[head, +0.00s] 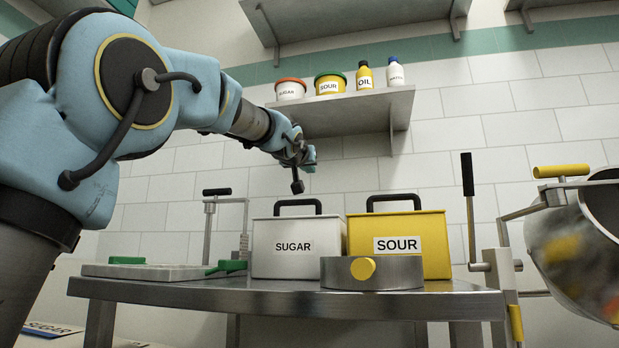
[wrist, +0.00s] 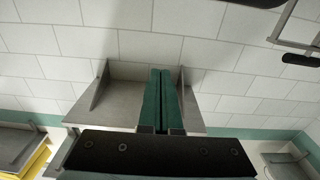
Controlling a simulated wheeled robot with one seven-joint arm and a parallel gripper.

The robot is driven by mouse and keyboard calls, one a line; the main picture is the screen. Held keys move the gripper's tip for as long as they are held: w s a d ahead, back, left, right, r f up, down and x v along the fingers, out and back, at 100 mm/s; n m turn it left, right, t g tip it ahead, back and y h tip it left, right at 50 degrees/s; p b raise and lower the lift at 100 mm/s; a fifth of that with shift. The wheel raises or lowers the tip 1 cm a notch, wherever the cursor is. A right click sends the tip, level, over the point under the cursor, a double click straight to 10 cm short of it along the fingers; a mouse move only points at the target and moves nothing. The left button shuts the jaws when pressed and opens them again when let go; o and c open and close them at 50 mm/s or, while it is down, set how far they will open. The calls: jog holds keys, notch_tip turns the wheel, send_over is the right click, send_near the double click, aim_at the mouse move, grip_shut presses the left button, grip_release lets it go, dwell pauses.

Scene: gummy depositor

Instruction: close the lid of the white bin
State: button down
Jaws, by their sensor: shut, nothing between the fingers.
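The white bin (head: 292,249), labelled SUGAR, stands upright on the metal table in the head view. Its lid, with a dark upright handle (head: 298,206), appears to lie down flat on the bin; the low view hides the lid's top surface. My gripper (head: 311,161) is in the air above the white bin, apart from its handle, in front of the tiled wall. In the wrist view its two green fingers (wrist: 160,75) are pressed together with nothing between them. I cannot make out the white bin in the wrist view.
A yellow SOUR bin (head: 425,255) stands close to the right of the white bin. A round metal piece (head: 400,273) is in front, a flat tray (head: 165,271) to the left. A wall shelf (head: 350,112) with containers is above. A drum machine (head: 575,240) stands right.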

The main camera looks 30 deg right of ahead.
jog(key=f+b, duration=0.2)
jog(key=s+a+f+b, duration=0.1)
jog(key=f+b, duration=0.1)
jog(key=b, duration=0.1)
jog(key=s+a+f+b, duration=0.1)
jog(key=f+b, duration=0.1)
jog(key=b, duration=0.1)
jog(key=shift+f, duration=0.2)
jog(key=f+b, duration=0.1)
jog(key=b, duration=0.1)
jog(key=f+b, duration=0.1)
jog(key=shift+s+a+f, duration=0.2)
jog(key=shift+s+f, duration=0.05)
jog(key=shift+f, duration=0.05)
jog(key=shift+f+b, duration=0.3)
jog(key=shift+f, duration=0.05)
jog(key=shift+d+f, duration=0.1)
notch_tip(320, 180, up, 5)
jog(key=p, duration=0.4)
jog(key=b, duration=0.5)
send_near(308, 203)
jog(key=shift+s+a+r, duration=0.5)
jog(key=shift+s+a, duration=0.05)
jog(key=shift+a, duration=0.15)
